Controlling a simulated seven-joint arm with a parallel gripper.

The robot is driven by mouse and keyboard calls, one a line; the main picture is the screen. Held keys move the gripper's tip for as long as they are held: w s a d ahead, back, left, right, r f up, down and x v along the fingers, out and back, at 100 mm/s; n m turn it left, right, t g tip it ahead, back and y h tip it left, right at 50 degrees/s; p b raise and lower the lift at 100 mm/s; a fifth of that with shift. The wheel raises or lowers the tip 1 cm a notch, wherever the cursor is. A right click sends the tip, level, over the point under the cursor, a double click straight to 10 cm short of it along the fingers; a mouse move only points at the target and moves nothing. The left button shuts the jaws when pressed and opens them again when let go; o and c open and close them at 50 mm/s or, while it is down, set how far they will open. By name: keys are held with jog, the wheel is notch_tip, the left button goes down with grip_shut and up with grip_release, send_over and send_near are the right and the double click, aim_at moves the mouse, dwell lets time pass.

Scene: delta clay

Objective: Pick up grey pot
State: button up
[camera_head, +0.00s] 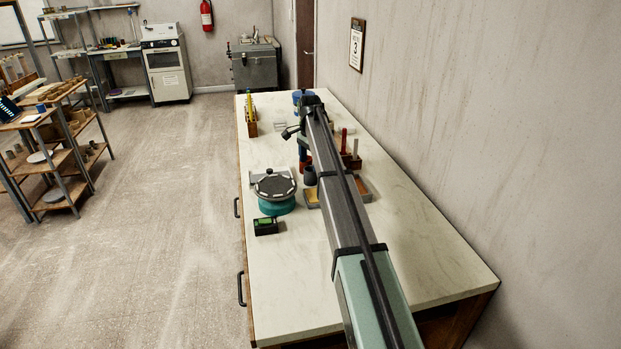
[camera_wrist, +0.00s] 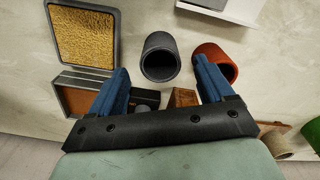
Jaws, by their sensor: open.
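The grey pot (camera_wrist: 160,57) is a dark, round, hollow vessel at the upper middle of the wrist view, with its open mouth facing the camera. In the head view a small dark pot (camera_head: 310,177), which looks like the same one, stands on the bench just left of my arm. My gripper (camera_wrist: 161,66) is open, with its two blue fingers apart and nothing held between them. In the wrist picture the pot shows between and beyond the fingertips; I see no contact. My arm hides most of the gripper in the head view.
An orange-red pot (camera_wrist: 212,60) is close to the right finger. A tray with a golden textured surface (camera_wrist: 85,38) and a brown-filled tray (camera_wrist: 76,99) are at left. A teal turntable (camera_head: 277,205) and small green-screened box (camera_head: 266,226) stand nearby. The bench's near end (camera_head: 290,300) is clear.

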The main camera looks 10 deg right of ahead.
aim_at(310, 170)
jog(key=shift+d+f, duration=0.1)
jog(key=shift+f, duration=2.25)
jog(key=shift+c, duration=0.5)
jog(key=c, duration=1)
notch_tip(310, 170, up, 9)
jog(key=s+d, duration=1)
jog(key=d, duration=0.2)
jog(key=shift+s+d+f, duration=0.2)
jog(key=shift+d+f, duration=0.05)
jog(key=shift+f, duration=0.1)
